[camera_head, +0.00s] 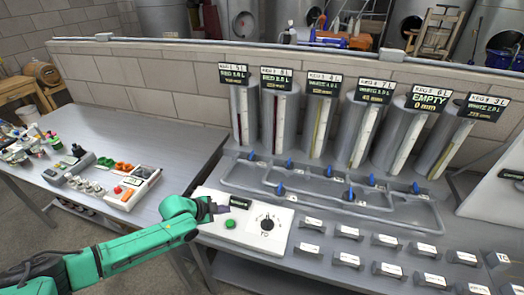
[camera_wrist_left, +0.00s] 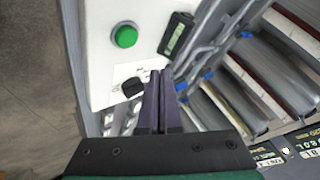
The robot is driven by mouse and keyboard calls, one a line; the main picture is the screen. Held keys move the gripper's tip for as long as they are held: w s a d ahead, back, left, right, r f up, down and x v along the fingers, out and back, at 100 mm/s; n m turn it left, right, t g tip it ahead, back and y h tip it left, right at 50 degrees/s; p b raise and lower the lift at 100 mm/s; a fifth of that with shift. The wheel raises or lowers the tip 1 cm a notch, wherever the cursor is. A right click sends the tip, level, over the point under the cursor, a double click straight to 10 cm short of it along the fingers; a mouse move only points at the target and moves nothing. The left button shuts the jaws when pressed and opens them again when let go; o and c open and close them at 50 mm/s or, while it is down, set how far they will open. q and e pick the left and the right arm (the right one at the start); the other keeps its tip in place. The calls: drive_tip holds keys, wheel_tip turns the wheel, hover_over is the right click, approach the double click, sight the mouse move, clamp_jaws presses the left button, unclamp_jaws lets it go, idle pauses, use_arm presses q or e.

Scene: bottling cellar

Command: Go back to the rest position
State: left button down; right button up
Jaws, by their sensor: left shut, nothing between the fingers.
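My left gripper (camera_head: 218,208) is at the end of the green arm that comes in from the left in the head view. It hangs over the left part of a white control panel (camera_head: 211,230). In the left wrist view its two dark fingers (camera_wrist_left: 159,80) are together with nothing between them. A green button (camera_wrist_left: 125,37), a black knob (camera_wrist_left: 132,87) and a small display (camera_wrist_left: 178,35) show on the panel beyond the fingers. The green button (camera_head: 230,223) and the dial knob (camera_head: 267,224) also show in the head view. My right gripper is not in view.
Labelled blocks (camera_head: 347,232) line the bench front. A low block wall (camera_head: 140,80) runs behind.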

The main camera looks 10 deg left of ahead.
use_arm(q)
drive_tip(key=shift+g+h, duration=0.4)
drive_tip(key=shift+g, duration=0.3)
drive_tip(key=s+d, duration=0.1)
drive_tip(key=d, duration=0.1)
drive_tip(key=s+d+f, duration=0.1)
drive_tip(key=d, duration=0.2)
drive_tip(key=s+d, duration=0.1)
drive_tip(key=d, duration=0.1)
drive_tip(key=shift+s+d+f, duration=0.2)
drive_tip(key=shift+s+d, duration=0.05)
drive_tip(key=shift+d, duration=0.05)
drive_tip(key=s+d+r+n, duration=0.2)
drive_tip(key=s+d, duration=0.4)
drive_tip(key=d, duration=0.1)
drive_tip(key=s+a+r+n+g+y, duration=0.3)
drive_tip(key=s+a+n+y, duration=0.2)
drive_tip(key=s+a+n, duration=0.8)
wheel_tip(320, 180, down, 26)
drive_tip(key=s+d+m+g+b, duration=0.1)
drive_tip(key=s+m+b, duration=0.2)
drive_tip(key=b, duration=0.1)
drive_tip(key=s+a+f+g+b, duration=0.1)
drive_tip(key=s+a+f+b, duration=0.2)
drive_tip(key=s+f, duration=1.4)
wheel_tip(320, 180, down, 3)
drive_tip(key=shift+s+f+g+b, duration=0.15)
drive_tip(key=shift+g+b, duration=0.25)
drive_tip(key=shift+b, duration=0.4)
